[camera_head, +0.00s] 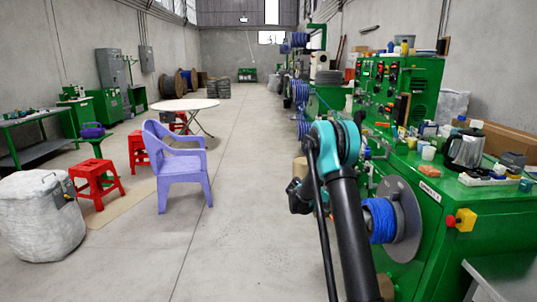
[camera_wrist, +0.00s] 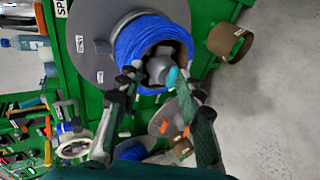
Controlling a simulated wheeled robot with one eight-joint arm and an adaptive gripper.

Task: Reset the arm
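My arm, black with a teal joint, reaches forward in the head view beside the green machine (camera_head: 455,225). The spool of blue cable (camera_head: 380,220), with a grey disc flange (camera_head: 408,225), is mounted on the machine's side and partly hidden by my arm. In the wrist view the blue cable (camera_wrist: 130,45) is wound around the spool's grey hub (camera_wrist: 160,66). My gripper (camera_wrist: 155,84) is open, its two dark fingers apart in front of the hub. I see nothing held between them. Whether a fingertip touches the spool is unclear.
A purple chair (camera_head: 178,165), red stools (camera_head: 97,182) and a white round table (camera_head: 186,105) stand to the left. A kettle (camera_head: 464,148) and small items sit on the machine top. The concrete floor between the chair and machine is clear.

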